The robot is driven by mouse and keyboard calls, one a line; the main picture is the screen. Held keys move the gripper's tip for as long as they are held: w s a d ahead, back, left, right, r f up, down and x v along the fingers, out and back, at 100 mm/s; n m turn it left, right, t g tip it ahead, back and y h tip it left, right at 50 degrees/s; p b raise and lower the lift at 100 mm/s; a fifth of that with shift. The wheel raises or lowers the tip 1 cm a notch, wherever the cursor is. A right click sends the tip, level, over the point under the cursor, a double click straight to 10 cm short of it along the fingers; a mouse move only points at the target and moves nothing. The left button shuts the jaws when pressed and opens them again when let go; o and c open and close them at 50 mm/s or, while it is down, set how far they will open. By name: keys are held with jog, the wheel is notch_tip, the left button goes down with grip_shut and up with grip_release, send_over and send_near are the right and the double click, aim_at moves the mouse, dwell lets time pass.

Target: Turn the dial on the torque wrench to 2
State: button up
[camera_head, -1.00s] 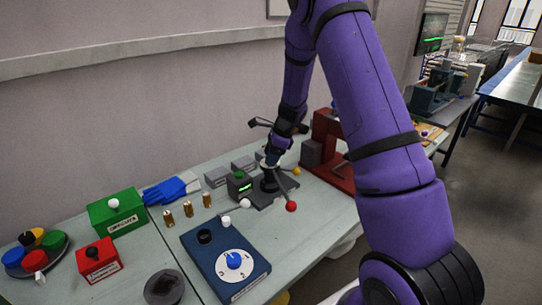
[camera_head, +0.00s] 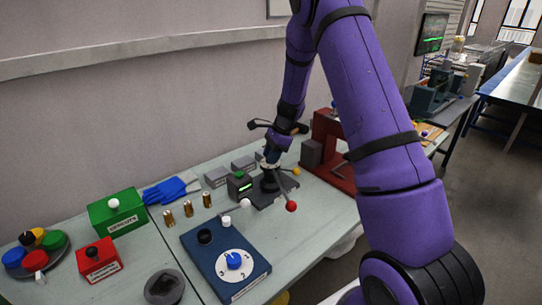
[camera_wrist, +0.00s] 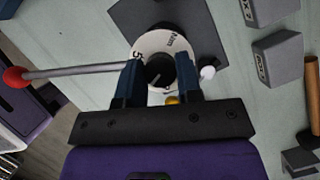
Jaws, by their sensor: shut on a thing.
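The torque wrench (camera_head: 268,183) stands on a dark grey base plate and has arms ending in a red ball (camera_head: 291,206), a white ball and a yellow ball. In the wrist view its round white dial face (camera_wrist: 145,45) shows a "5" at the left and "Nm" lettering at the top right. A dark knob (camera_wrist: 159,70) sits at its centre. My gripper (camera_wrist: 159,82) has its two blue fingers on either side of the knob, shut on it. In the head view my gripper (camera_head: 271,163) is above the wrench. Other dial numbers are hidden or unclear.
A green-lit display box (camera_head: 240,186) stands just left of the wrench. A blue box (camera_head: 205,262) with a numbered dial is in front. A red press (camera_head: 330,150) stands close on the right, with grey blocks (camera_head: 217,176) behind.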

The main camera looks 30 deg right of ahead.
jog(key=n+g, duration=0.1)
jog(key=n, duration=0.3)
jog(key=shift+n+g, duration=0.3)
jog(key=shift+g, duration=0.1)
jog(key=n+g, duration=0.1)
jog(key=n, duration=0.1)
jog(key=n+h, duration=0.1)
jog(key=n, duration=0.2)
jog(key=shift+w+g, duration=0.15)
jog(key=shift+g, duration=0.25)
jog(key=n+h, duration=0.1)
jog(key=n, duration=0.2)
jog(key=n+g, duration=0.1)
jog(key=n, duration=0.1)
jog(key=shift+a+n+h, duration=0.1)
jog(key=shift+n+h, duration=0.3)
jog(key=n+h, duration=0.1)
jog(key=n, duration=0.1)
jog(key=n+h, duration=0.1)
jog(key=n, duration=0.2)
jog(key=shift+g, duration=0.3)
jog(key=shift+n, duration=0.3)
jog(key=o, duration=0.9)
jog(key=shift+o, duration=0.2)
jog(key=v, duration=1)
jog(key=shift+w+r, duration=0.25)
jog(key=shift+r, duration=0.1)
